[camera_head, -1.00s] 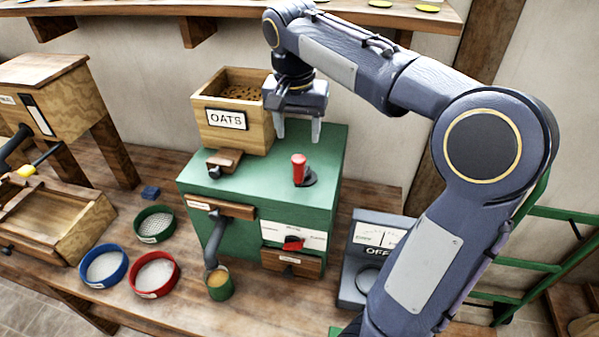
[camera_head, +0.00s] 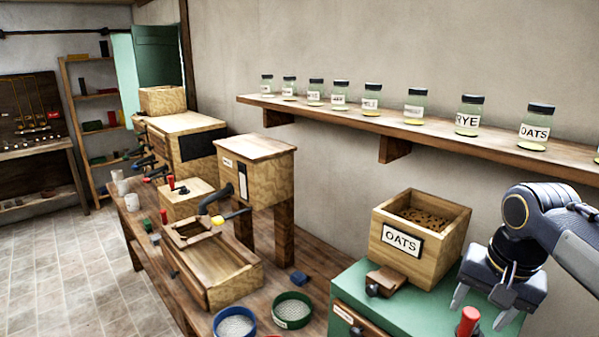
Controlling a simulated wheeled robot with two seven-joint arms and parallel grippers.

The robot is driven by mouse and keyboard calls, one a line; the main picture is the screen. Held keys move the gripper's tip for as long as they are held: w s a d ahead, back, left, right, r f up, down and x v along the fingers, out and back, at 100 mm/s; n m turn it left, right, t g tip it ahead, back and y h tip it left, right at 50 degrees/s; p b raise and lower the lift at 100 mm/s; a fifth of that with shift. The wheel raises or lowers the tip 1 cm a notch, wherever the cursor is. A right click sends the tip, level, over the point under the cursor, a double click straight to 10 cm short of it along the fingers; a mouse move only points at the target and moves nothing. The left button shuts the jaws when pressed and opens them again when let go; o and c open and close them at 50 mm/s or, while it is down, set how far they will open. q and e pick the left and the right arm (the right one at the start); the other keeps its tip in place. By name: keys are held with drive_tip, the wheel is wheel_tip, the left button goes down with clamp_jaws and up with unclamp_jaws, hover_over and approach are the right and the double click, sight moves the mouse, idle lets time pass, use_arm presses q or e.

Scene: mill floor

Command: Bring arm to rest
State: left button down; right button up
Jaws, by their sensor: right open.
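My right gripper (camera_head: 483,303) is at the lower right of the head view, its arm coming in from the right edge. Its two fingers point down, spread apart with nothing between them. It hangs over the green machine (camera_head: 432,304), to the right of the wooden hopper labelled OATS (camera_head: 455,240). A red knob (camera_head: 468,321) shows just below the fingers; I cannot tell whether they touch it. My left gripper is not in view.
A wooden shelf (camera_head: 300,106) with several labelled jars runs along the wall above. Left of the machine the bench holds a green sieve (camera_head: 292,309), a blue sieve (camera_head: 234,324), a wooden tray (camera_head: 212,262) and a wooden box on legs (camera_head: 262,160). Tiled floor at left is open.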

drive_tip(key=s+a+f+n+t+y+b, duration=0.3)
drive_tip(key=s+a+f+n, duration=0.3)
drive_tip(key=s+a+f, duration=0.5)
drive_tip(key=s+f, duration=0.3)
drive_tip(key=f, duration=0.1)
drive_tip(key=shift+s+a+f+t+y, duration=0.15)
drive_tip(key=shift+a+t+y, duration=0.15)
drive_tip(key=shift+y, duration=0.1)
